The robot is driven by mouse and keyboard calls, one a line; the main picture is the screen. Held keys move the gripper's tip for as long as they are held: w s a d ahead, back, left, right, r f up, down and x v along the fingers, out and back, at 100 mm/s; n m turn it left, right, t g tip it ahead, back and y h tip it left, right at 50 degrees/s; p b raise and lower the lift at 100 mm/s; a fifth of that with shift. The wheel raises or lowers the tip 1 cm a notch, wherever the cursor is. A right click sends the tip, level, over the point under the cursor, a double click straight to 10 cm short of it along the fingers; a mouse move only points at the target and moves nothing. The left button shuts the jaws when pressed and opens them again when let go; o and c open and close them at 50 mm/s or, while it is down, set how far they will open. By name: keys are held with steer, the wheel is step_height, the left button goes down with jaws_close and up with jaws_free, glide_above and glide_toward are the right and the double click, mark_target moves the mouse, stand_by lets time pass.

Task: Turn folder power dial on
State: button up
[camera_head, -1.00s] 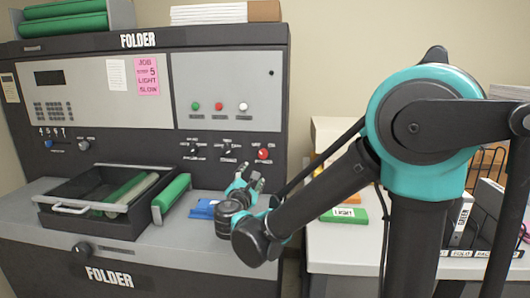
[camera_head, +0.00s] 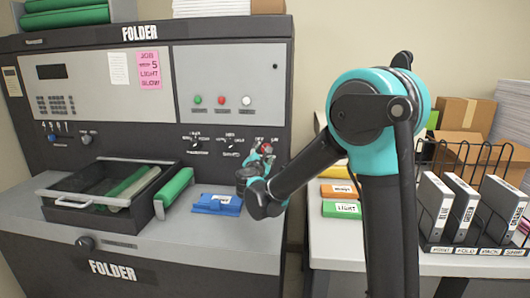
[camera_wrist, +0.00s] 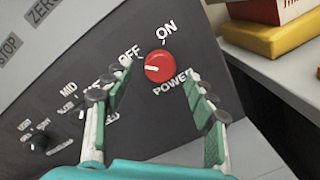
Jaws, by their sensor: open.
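The red power dial (camera_wrist: 159,67) is on the dark folder panel in the wrist view, with "ON" above it, "OFF" at its upper left and "POWER" below. Its white mark points left, on the OFF side. My gripper (camera_wrist: 156,76) is open, with one finger on each side of the dial in this view and visible gaps between fingers and dial. Contact is not seen. In the head view my gripper (camera_head: 262,154) is at the right end of the folder panel and mostly covers the dial (camera_head: 265,148).
Other black knobs (camera_head: 197,146) sit left of the dial. A side table (camera_head: 400,262) at right holds labelled boxes and binders (camera_head: 432,207).

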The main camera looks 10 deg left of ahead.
steer(key=shift+w+d, duration=0.15)
steer(key=shift+w, duration=1.2)
steer(key=c, duration=1.2)
steer(key=shift+o, duration=0.2)
steer(key=shift+m, duration=0.3)
steer(key=shift+d+m+g+y, duration=0.15)
steer(key=shift+m+y, duration=0.1)
steer(key=shift+m, duration=3.95)
steer(key=shift+a+m+g+y, duration=0.15)
steer(key=shift+m+y, duration=0.1)
steer(key=shift+m, duration=3.95)
steer(key=shift+d, duration=0.1)
